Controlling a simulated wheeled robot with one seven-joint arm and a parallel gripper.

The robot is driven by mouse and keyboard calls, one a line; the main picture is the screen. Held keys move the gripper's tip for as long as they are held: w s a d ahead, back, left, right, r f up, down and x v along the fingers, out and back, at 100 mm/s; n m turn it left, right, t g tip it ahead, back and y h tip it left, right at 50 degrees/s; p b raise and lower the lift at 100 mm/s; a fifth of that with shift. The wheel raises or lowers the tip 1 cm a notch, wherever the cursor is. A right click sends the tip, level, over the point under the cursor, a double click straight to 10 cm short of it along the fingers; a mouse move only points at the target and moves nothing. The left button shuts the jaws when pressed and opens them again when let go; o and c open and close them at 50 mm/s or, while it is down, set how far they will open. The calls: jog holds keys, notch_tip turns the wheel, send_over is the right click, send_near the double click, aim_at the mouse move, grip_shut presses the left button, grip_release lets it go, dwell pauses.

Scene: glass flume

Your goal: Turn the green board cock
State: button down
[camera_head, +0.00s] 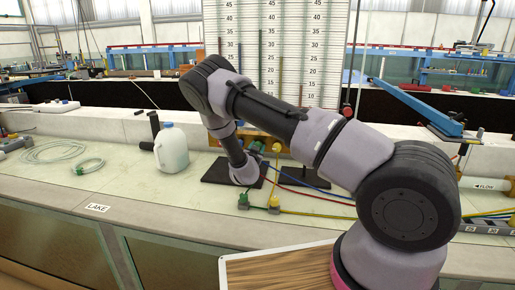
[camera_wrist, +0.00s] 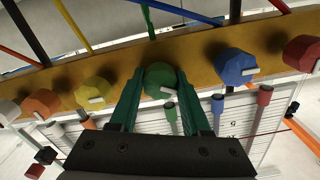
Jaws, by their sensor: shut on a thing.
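The green board cock (camera_wrist: 160,80) is a round faceted knob with a small white lever, in the middle of a wooden rail in the wrist view. My gripper (camera_wrist: 161,88) has its two green fingers on either side of this knob and is shut on it. In the head view my gripper (camera_head: 258,150) is low at the foot of the gauge board, mostly hidden behind my own arm. The green cock cannot be made out clearly there.
On the rail (camera_wrist: 120,72), a yellow cock (camera_wrist: 90,94) and a blue cock (camera_wrist: 236,66) flank the green one; orange and red cocks sit farther out. A white jug (camera_head: 171,150) stands left on the bench. Coloured hoses (camera_head: 310,190) run across the bench.

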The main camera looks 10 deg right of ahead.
jog(key=m, duration=0.6)
jog(key=shift+f, duration=0.1)
jog(key=m, duration=0.6)
dwell(0.4)
jog(key=shift+c, duration=1.9)
grip_release()
jog(key=shift+s, duration=0.1)
jog(key=v, duration=1)
jog(key=shift+s, duration=0.35)
jog(key=shift+a, duration=0.1)
